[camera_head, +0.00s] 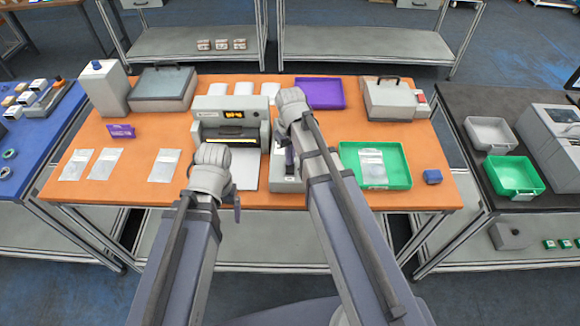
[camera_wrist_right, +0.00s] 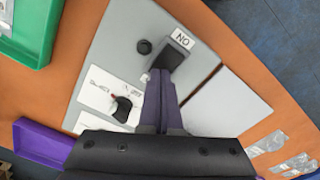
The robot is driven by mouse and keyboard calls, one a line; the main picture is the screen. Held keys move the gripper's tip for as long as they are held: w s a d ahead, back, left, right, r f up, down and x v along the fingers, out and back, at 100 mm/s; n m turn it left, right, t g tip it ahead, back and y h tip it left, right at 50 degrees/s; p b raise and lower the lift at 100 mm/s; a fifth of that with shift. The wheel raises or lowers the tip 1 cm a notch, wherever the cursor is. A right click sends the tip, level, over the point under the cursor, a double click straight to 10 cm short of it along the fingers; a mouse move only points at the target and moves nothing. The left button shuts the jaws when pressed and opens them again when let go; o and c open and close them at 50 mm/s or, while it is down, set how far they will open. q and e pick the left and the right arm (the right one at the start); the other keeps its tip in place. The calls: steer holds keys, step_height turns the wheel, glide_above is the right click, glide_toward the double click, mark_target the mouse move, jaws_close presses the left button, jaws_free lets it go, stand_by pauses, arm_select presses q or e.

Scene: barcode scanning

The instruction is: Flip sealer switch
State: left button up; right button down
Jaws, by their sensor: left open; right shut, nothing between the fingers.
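The sealer (camera_head: 284,184) is a light grey box, largely hidden behind my right arm in the head view. The right wrist view shows its grey panel (camera_wrist_right: 125,62) close up, with a black rocker switch (camera_wrist_right: 173,52) beside a white label reading ON, turned upside down. A black knob (camera_wrist_right: 122,108) sits on a white dial plate. My right gripper (camera_wrist_right: 163,78) is shut and empty, its dark tips right at the near edge of the switch; I cannot tell whether they touch. It also shows in the head view (camera_head: 290,160). My left gripper (camera_head: 237,208) is open and empty, left of the sealer.
A grey machine (camera_head: 230,122) with a lit display stands behind my left gripper. A green tray (camera_head: 402,180) holding a clear bag lies to the right, with a purple tray (camera_head: 322,93) behind. Clear bags (camera_head: 164,166) lie at left on the orange table.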

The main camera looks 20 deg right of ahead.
step_height(320, 180, up, 7)
steer(key=p, duration=0.6)
steer(key=shift+f, duration=0.15)
steer(key=s+a+f+b, duration=0.3)
steer(key=s+a, duration=0.2)
steer(key=s, duration=0.2)
steer(key=s+a+f+n+h+b, duration=0.1)
steer(key=s+a+f+b, duration=0.3)
steer(key=s, duration=0.3)
steer(key=shift+s+a, duration=0.2)
steer(key=shift+a, duration=0.55)
